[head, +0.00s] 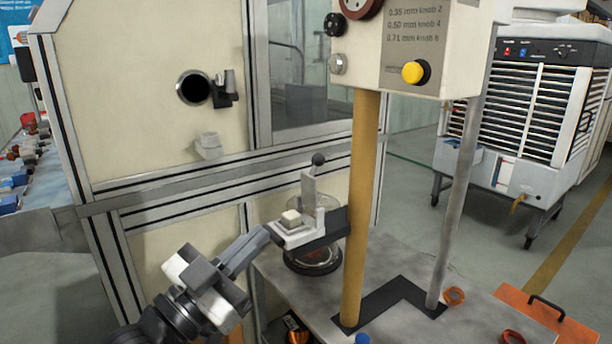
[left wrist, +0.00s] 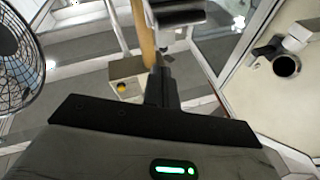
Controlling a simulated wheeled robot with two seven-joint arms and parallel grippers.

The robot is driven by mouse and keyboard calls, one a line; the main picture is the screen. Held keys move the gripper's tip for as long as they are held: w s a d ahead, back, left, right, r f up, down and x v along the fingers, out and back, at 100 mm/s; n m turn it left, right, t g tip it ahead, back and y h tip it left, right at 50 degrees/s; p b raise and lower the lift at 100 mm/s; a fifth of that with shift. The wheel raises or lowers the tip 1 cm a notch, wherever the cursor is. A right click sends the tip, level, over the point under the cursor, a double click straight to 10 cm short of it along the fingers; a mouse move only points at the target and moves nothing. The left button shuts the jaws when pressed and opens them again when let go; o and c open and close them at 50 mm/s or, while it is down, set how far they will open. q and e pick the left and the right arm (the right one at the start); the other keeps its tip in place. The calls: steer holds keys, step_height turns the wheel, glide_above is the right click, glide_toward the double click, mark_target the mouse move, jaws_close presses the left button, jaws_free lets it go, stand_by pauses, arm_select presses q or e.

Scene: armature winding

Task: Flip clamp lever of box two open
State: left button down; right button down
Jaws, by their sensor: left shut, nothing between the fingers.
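A clamp (head: 310,222) with a white body and a small pale block sits on a dark bracket at the yellow post. Its lever (head: 309,186) stands upright with a black ball (head: 318,159) on top. My left gripper (head: 264,236) comes in from the lower left. Its fingers are shut and empty, with the tips just left of the clamp's near end; I cannot tell whether they touch. The shut fingers also show in the left wrist view (left wrist: 160,72). No box labelled two can be read. My right gripper is not in view.
A control box (head: 400,45) with knobs and a yellow button tops the yellow post (head: 361,200). A cream panel (head: 130,95) with a round hole stands behind on the left. A grey table (head: 400,318) lies below, with an orange tray (head: 548,318) at right.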

arm_select(q)
step_height(320, 180, up, 6)
steer(key=m+h, duration=0.3)
step_height(320, 180, up, 6)
steer(key=f+p, duration=0.1)
steer(key=p, duration=0.2)
glide_above(315, 181)
steer(key=s+a, duration=0.2)
steer(key=s, duration=0.1)
steer(key=w+f, duration=0.1)
steer(key=w+f+b, duration=0.1)
steer(key=shift+w+d+f+g, duration=0.2)
steer(key=shift+w+f+g, duration=0.05)
steer(key=shift+f+g, duration=0.15)
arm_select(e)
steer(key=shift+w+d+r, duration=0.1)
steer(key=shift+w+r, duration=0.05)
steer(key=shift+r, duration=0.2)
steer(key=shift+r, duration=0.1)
